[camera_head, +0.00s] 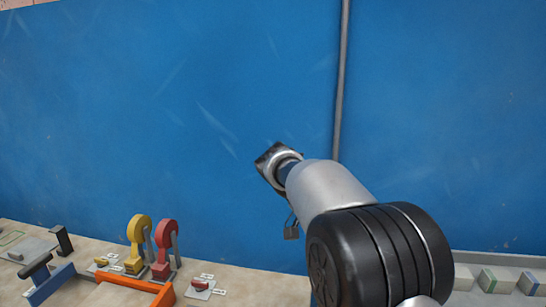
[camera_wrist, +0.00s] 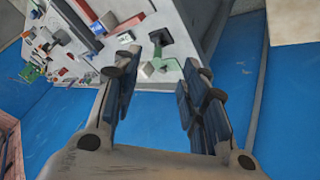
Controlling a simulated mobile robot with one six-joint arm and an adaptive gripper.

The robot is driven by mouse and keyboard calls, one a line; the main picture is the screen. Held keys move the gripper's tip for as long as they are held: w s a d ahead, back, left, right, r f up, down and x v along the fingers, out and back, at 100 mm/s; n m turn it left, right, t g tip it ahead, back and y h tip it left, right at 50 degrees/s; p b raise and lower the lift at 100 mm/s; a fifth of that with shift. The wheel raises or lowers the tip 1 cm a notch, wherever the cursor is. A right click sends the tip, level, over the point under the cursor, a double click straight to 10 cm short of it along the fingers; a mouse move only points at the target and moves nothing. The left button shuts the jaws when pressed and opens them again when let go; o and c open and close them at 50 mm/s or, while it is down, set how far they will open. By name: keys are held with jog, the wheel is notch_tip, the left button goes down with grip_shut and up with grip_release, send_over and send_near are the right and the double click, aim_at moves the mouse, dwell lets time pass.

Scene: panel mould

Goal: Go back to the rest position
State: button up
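My gripper (camera_wrist: 158,75) is in the wrist view with its two dark fingers spread well apart. Nothing shows between them but blue surface and part of the panel beyond. In the head view my arm reaches up in front of the blue wall (camera_head: 150,90). There the fingers are mostly hidden behind the wrist, and no held thing shows. The work surface (camera_head: 250,285) lies along the bottom of the head view, below and apart from the gripper.
A yellow lever piece (camera_head: 138,232) and a red lever piece (camera_head: 164,240) stand at lower left. An orange bar (camera_head: 134,283) and a blue block (camera_head: 50,284) are in front. Several pale blocks (camera_head: 497,281) sit at lower right. A grey pipe (camera_head: 342,80) runs up the wall.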

jog(key=s+d+r+n+t+y, duration=0.1)
jog(key=s+r+n+y, duration=0.25)
jog(key=s, duration=0.65)
jog(key=s+a+f+n+t+y, duration=0.1)
jog(key=s+f+n+t+y, duration=0.1)
jog(key=s, duration=0.9)
jog(key=s+a+f+n+t+y, duration=0.1)
jog(key=s+n, duration=0.4)
jog(key=s, duration=0.6)
notch_tip(320, 180, down, 3)
jog(key=shift+s+a+r+t+y, duration=0.2)
jog(key=shift+a+t+y, duration=0.15)
jog(key=shift+t+y, duration=0.1)
